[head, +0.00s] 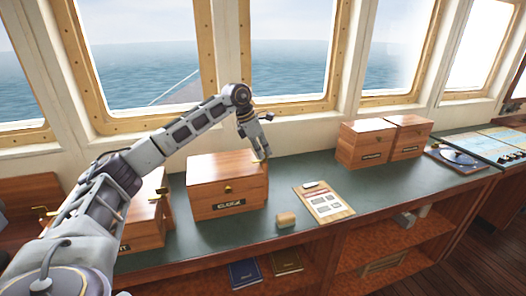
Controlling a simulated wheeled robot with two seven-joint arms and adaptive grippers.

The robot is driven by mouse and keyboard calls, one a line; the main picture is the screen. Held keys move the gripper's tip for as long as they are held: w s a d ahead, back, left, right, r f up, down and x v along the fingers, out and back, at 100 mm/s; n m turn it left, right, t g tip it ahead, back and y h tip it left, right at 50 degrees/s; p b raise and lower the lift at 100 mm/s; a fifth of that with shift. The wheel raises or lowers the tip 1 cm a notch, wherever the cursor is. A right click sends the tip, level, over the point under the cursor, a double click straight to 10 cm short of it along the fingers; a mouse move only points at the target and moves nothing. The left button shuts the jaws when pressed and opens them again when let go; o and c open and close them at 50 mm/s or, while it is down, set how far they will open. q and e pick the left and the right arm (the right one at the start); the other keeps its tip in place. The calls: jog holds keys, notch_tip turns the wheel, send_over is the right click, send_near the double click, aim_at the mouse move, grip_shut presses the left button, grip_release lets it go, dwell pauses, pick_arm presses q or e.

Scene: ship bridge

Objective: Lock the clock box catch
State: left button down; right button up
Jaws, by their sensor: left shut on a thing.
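The clock box (205,180) is a wooden box on the green counter, with a dark label plate (230,204) and a round brass knob on its front. Its lid looks closed. My left gripper (262,152) reaches over the box from behind and points down at its upper right side. It is shut on a small brass piece (265,160) there, which looks like the catch. The fingers partly hide this piece, so its exact position cannot be told. My right gripper is not in view.
Another wooden box (147,228) stands to the left, partly behind my left arm. A small wooden block (286,219) and a clipboard (328,207) lie to the right. Two wooden boxes (362,145) stand farther right. Windows rise behind the green counter (300,168).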

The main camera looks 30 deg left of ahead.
pick_arm(q)
jog(key=c, duration=1.7)
grip_release()
jog(key=shift+o, duration=0.2)
jog(key=v, duration=1.2)
